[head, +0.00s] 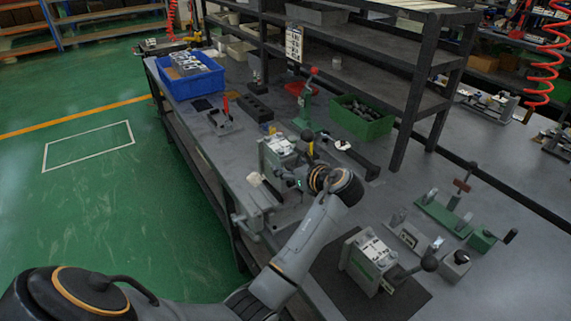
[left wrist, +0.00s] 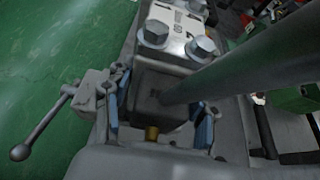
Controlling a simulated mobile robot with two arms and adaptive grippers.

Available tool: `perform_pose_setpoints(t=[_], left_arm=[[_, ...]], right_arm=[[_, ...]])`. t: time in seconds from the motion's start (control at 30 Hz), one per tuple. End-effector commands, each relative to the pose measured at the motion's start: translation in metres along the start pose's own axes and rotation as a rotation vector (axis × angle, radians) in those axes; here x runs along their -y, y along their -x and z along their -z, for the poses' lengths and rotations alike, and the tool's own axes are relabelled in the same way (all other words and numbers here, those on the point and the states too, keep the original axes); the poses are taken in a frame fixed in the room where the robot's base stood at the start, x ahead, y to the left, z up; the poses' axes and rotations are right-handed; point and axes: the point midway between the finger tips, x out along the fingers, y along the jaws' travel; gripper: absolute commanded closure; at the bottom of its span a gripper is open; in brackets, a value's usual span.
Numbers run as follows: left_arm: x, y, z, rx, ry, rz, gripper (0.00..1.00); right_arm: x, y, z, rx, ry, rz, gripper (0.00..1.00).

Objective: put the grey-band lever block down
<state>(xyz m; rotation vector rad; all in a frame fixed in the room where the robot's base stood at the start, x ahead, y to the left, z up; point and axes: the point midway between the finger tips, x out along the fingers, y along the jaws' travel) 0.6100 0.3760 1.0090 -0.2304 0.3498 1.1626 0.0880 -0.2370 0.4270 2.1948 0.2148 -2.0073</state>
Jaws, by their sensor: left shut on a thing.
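My left gripper (head: 296,178) is at the front edge of the bench, close against a grey lever block (head: 279,146) with a pale top. In the left wrist view, my left gripper (left wrist: 160,118) has blue-padded fingers on either side of the block's grey body. The block's pale top with large bolts (left wrist: 185,32) shows above them, and a brass fitting sits low between the fingers. A thick dark lever rod crosses toward the upper right. I cannot make out a grey band on it, or whether the block's underside touches the bench. My right gripper is not in view.
A vise (head: 254,207) with a bar handle (left wrist: 40,130) sits at the bench's front edge. A second lever block (head: 366,262) stands on a dark mat (head: 333,262). A blue bin (head: 190,84), a green bin (head: 362,128) and a shelf rack (head: 402,125) stand farther back.

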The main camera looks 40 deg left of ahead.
Motion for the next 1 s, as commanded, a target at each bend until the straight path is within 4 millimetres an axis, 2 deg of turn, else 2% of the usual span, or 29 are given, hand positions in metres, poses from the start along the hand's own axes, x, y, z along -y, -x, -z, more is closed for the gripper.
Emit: perform_pose_setpoints(t=[0.03, 0.17, 0.43, 0.8, 0.83, 0.93, 1.0], left_arm=[[0.002, 0.0, -0.005, 0.012, 0.006, 0.002, 1.0], [0.006, -0.006, 0.0, 0.011, 0.005, 0.002, 1.0], [0.006, -0.017, 0.026, 0.01, 0.004, 0.002, 1.0], [0.006, -0.018, 0.029, 0.011, 0.005, 0.003, 1.0], [0.005, -0.019, 0.036, -0.001, -0.001, 0.0, 0.42], [0.005, -0.019, 0.036, -0.001, -0.001, 0.0, 0.22], [0.005, -0.019, 0.036, -0.001, -0.001, 0.0, 0.21]], right_arm=[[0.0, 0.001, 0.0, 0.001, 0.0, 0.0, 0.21], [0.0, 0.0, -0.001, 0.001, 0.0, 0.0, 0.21], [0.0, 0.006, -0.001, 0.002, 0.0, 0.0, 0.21], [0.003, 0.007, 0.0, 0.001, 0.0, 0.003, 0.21], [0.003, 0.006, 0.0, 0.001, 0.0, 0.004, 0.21], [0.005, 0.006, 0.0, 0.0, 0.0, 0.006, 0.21], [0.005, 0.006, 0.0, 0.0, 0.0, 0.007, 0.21]])
